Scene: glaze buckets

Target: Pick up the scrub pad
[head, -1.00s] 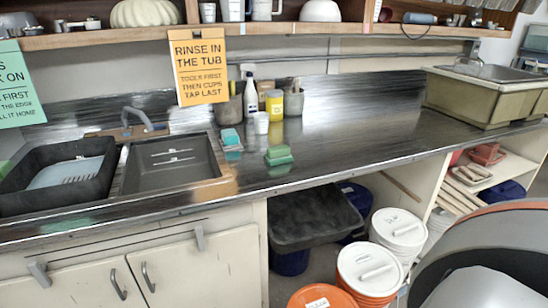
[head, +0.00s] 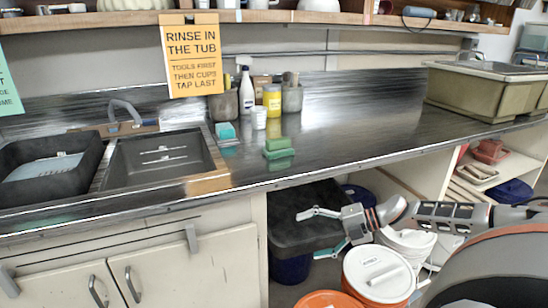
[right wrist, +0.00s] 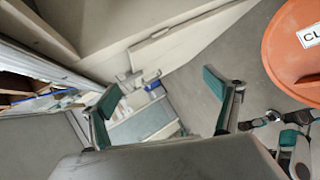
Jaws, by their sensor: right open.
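A green scrub pad (head: 278,147) lies near the front edge of the dark metal counter; it looks like a two-layer green block. A teal sponge-like block (head: 226,131) lies behind it to the left. My right gripper (head: 312,234) is open and empty, lower than the counter top and in front of the open shelf space, apart from the pad. Its two spread fingers also show in the right wrist view (right wrist: 160,90), with nothing between them. What seems to be my left gripper (right wrist: 275,130) shows partly at the right of that view; its jaw state is unclear.
The counter (head: 350,125) is clear right of the pad up to a beige tub (head: 480,90). A sink (head: 160,160) lies left. Behind stand a spray bottle (head: 246,92) and a yellow jar (head: 272,100). Lidded buckets (head: 378,275) stand below the counter.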

